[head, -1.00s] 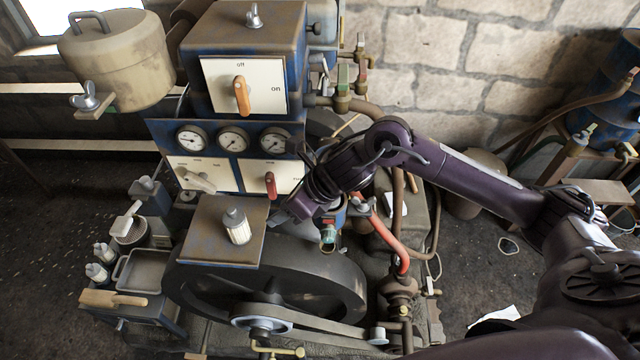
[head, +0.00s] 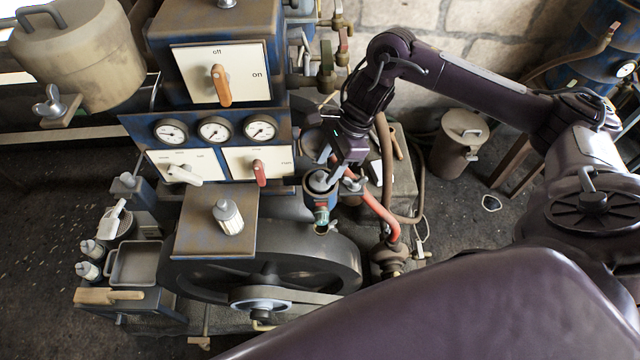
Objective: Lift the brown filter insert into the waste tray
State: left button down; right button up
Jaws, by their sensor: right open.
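I cannot make out a brown filter insert in the head view. A small blue filter housing (head: 318,196) with a glass-like bowl below sits on the engine, right of the dial panel. My right gripper (head: 342,178) points down just right of its grey top. The fingers are open, and I cannot tell whether they touch it. A grey shallow tray (head: 134,264), seemingly empty, stands on the side bench at lower left. My left gripper is not in view.
A beige canister (head: 78,58) with a wing nut (head: 50,103) stands at upper left. Bottles (head: 90,260) and a wooden-handled tool (head: 108,296) surround the tray. A large flywheel (head: 330,265), a red hose (head: 378,212) and brown pipes lie close below and right of my gripper.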

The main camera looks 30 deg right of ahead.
jog(key=shift+x, duration=0.95)
jog(key=shift+r, duration=0.1)
grip_shut()
